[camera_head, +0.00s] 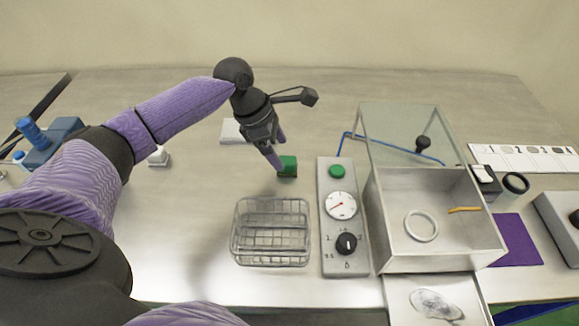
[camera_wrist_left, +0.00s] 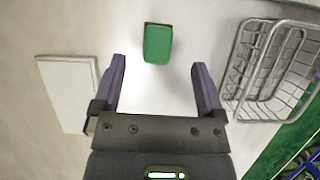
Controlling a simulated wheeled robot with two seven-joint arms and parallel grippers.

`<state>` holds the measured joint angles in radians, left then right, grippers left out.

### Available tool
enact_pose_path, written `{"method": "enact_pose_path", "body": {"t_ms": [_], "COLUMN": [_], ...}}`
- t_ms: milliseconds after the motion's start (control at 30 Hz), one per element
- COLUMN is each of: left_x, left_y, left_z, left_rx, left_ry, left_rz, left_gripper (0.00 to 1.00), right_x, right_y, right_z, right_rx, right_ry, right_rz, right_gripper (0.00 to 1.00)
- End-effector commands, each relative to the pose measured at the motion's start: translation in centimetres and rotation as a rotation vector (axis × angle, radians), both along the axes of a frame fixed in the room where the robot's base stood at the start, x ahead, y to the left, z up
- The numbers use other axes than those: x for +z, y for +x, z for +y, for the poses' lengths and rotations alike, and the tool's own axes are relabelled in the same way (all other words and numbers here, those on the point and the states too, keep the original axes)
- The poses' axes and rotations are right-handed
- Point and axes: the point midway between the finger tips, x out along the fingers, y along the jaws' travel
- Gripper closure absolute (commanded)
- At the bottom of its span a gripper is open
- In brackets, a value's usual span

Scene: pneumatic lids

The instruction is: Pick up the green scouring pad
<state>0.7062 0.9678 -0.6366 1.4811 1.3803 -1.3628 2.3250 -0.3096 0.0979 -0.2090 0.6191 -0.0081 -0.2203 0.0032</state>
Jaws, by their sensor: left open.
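The green scouring pad (camera_head: 288,166) is a small green block on the bench, behind the wire basket. In the left wrist view the pad (camera_wrist_left: 158,44) lies beyond the fingertips, roughly between their lines and a little to the left of the middle. My left gripper (camera_head: 276,158) is open, with its fingers pointing down beside the pad in the head view. In the left wrist view the gap between its fingers (camera_wrist_left: 157,68) is empty. My right gripper is not in view.
A wire basket (camera_head: 271,259) stands in front of the pad. A grey control panel (camera_head: 330,262) with a gauge and knob is to the right, beside an open-lidded clear box (camera_head: 440,262). A white flat block (camera_head: 231,131) lies behind left. Bench left of the basket is clear.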

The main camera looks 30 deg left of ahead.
Motion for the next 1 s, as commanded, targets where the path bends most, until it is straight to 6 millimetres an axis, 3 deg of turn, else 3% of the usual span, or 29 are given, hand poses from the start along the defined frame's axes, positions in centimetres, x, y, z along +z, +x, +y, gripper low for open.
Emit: {"method": "enact_pose_path", "body": {"t_ms": [200,433,867,1000], "left_x": [-4.2,-4.3,-4.3,-4.3], "left_y": [0.9,1.1,1.1,1.1], "left_z": [-1.3,-1.5,-1.5,-1.5], "left_rx": [-0.003,-0.002,-0.003,-0.003], "left_ry": [0.001,0.002,0.001,0.001], "left_rz": [0.003,-0.001,-0.001,-0.001], "left_gripper": [0.09,0.09,1.0,1.0], "right_x": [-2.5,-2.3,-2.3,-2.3], "right_y": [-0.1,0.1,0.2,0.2], "right_z": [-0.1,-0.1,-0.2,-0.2], "right_rx": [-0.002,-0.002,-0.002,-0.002], "right_ry": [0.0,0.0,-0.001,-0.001], "right_rz": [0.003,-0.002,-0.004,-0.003], "right_gripper": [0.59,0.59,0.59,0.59]}}
